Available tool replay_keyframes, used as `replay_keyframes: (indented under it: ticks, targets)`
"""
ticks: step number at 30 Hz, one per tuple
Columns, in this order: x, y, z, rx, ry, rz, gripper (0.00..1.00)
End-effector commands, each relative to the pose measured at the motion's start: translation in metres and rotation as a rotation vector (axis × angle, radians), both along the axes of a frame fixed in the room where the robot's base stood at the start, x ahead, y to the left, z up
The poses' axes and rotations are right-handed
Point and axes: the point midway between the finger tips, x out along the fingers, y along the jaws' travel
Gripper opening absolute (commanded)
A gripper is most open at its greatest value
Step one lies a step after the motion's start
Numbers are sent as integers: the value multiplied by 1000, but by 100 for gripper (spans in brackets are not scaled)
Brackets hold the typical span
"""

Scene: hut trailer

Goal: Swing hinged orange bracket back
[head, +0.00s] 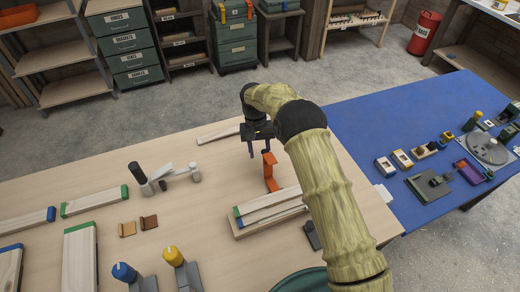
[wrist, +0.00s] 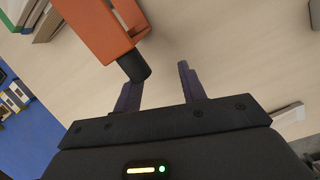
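The orange bracket (head: 270,172) stands upright on the wooden table, just behind the stacked boards, in the head view. In the wrist view the bracket (wrist: 98,28) fills the upper left, with a short black cylinder (wrist: 134,66) at its near end. My gripper (head: 260,152) is right above and beside the top of the bracket. In the wrist view my gripper (wrist: 160,82) has its two dark fingers apart, with bare table showing between them. The black cylinder lies by the left finger; I cannot tell whether they touch. The bracket's hinge is not clear.
Stacked boards with blue and green ends (head: 268,213) lie in front of the bracket. A black-handled tool (head: 140,177) and small blocks lie to the left. A blue table (head: 400,120) with several fixtures is at the right. The table just left of the bracket is clear.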

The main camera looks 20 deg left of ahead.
Motion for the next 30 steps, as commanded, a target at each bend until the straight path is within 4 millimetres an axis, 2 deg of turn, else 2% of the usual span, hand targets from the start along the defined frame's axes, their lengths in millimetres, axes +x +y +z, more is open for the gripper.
replay_keyframes:
  ticks: [8,13,30]
  targets:
    - [3,-3,3,-2,-5,-3,41]
    - [6,0,12,-1,-7,-3,41]
    - [23,18,99,0,-7,3,41]
